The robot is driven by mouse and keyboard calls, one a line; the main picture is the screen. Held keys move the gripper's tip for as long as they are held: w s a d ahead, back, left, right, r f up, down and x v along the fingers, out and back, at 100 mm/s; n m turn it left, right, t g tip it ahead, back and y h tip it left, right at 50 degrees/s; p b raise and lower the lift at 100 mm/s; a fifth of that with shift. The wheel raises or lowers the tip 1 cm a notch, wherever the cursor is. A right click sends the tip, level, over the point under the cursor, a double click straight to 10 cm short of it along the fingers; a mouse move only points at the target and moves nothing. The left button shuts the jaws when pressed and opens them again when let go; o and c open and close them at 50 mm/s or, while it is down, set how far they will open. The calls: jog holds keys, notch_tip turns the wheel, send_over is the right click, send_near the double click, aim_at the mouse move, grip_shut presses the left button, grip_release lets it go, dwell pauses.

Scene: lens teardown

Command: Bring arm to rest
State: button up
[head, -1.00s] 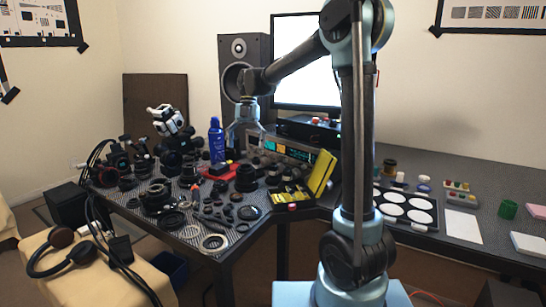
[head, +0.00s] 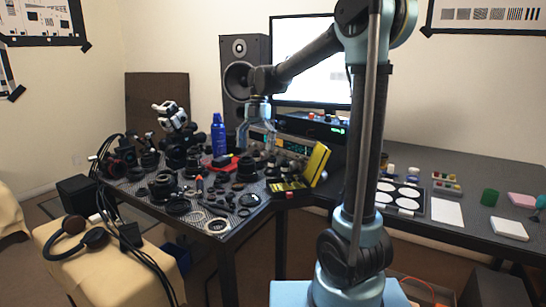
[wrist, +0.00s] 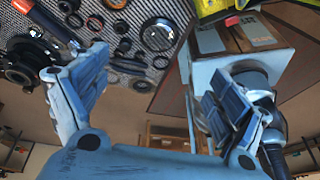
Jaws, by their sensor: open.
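My gripper (head: 256,133) hangs at the end of my raised, folded arm in the head view, above the back part of the cluttered table (head: 228,240). In the wrist view my gripper (wrist: 160,100) shows two blue fingers spread wide apart with nothing between them. Lens parts and rings, among them a dark ring (wrist: 159,34), lie on the table beyond the fingers in that view. The gripper touches nothing that I can see.
A blue spray can (head: 218,136), a yellow case (head: 316,164) and a speaker (head: 243,75) stand near the arm. A monitor (head: 300,60) is behind it. A tray with white discs (head: 388,198) lies to the right. Headphones (head: 75,238) rest on a beige seat.

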jog(key=s+d+f+m+t, duration=0.2)
jog(key=s+d+m, duration=0.4)
jog(key=d+m, duration=0.2)
jog(key=s+d+f+m+t, duration=0.1)
jog(key=s+d+f+m, duration=0.2)
jog(key=s+d+m, duration=0.45)
jog(key=s+d+f+m+t+h, duration=0.1)
jog(key=s+d+f+m+t, duration=0.1)
jog(key=s+d+f+m, duration=0.8)
notch_tip(320, 180, down, 3)
jog(key=m, duration=0.5)
jog(key=shift+s+d+r+t, duration=0.15)
jog(key=shift+r+t, duration=0.05)
jog(key=shift+t, duration=0.2)
jog(key=shift+w+f, duration=0.2)
jog(key=shift+w, duration=0.25)
